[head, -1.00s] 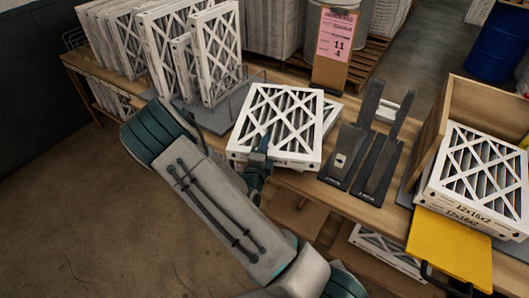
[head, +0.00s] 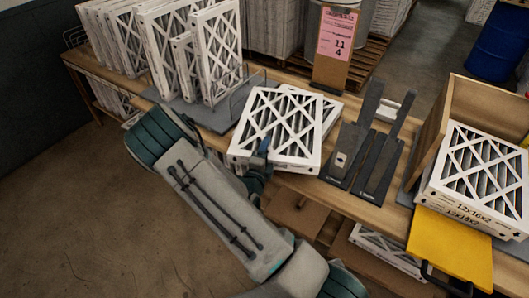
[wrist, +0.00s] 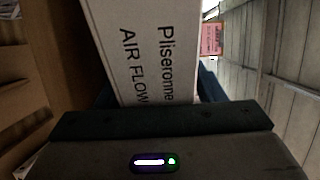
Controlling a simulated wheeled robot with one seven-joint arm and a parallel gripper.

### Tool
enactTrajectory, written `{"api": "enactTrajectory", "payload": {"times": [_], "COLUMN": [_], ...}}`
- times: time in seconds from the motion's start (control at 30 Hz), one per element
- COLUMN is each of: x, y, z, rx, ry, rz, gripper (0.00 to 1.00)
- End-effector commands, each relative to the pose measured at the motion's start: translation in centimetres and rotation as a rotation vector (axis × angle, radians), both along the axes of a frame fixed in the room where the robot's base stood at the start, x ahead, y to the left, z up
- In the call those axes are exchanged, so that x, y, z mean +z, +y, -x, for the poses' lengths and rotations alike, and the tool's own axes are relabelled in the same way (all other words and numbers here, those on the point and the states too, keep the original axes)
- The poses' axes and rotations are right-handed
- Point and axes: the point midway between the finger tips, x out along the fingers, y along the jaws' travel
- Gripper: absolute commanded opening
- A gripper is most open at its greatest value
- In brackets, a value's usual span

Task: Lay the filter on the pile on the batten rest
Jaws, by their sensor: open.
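A white-framed pleated filter (head: 275,125) lies flat on top of another filter (head: 326,112) in the middle of the bench. The upper one is slightly turned, and the lower one shows behind it and at its right. What bears this pile is hidden, so I cannot make out the battens. My gripper (head: 262,150) is open at the upper filter's front edge. In the wrist view the filter's printed edge (wrist: 135,50) rises just beyond the gripper's dark body; the fingertips are mostly hidden.
Upright filters (head: 165,50) stand in a wire rack at the left. Dark stands (head: 365,155) are right of the pile. A wooden box with stacked filters (head: 480,170) and a yellow panel (head: 450,245) are farther right. A pink-labelled sign (head: 337,45) stands behind.

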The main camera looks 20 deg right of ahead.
Motion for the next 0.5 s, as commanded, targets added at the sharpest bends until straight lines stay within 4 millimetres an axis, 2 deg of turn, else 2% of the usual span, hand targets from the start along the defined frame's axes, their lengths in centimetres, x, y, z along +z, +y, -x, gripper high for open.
{"api": "enactTrajectory", "payload": {"times": [0.17,0.5], "x": [0.1,0.1], "y": [1.1,5.1], "z": [1.3,7.2], "rx": [0.003,0.003], "ry": [0.001,0.002], "rz": [-0.002,0.0], "gripper": [0.63,0.63]}}
